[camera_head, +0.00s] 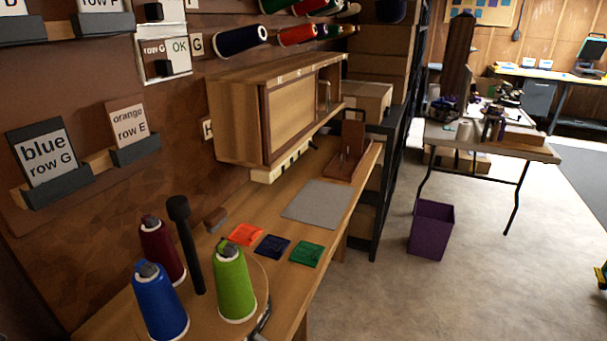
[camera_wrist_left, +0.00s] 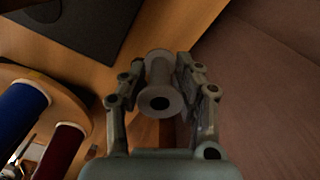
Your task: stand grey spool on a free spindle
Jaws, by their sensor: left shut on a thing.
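In the left wrist view, my left gripper (camera_wrist_left: 158,95) is shut on the grey spool (camera_wrist_left: 160,68), its fingers on both sides of it. The spool's round end with a dark hole faces the camera. In the head view, neither gripper nor the grey spool can be made out. A small brown wooden stand (camera_head: 352,136) sits at the far end of the bench, with what look like thin upright spindles on its base. They are too small to tell which are free.
Blue (camera_head: 160,300), dark red (camera_head: 161,250) and green (camera_head: 235,285) cones stand around a black post (camera_head: 186,245) on a round board. Orange, navy and green patches and a grey mat (camera_head: 318,203) lie on the bench. A wooden cabinet (camera_head: 235,125) overhangs the bench's back.

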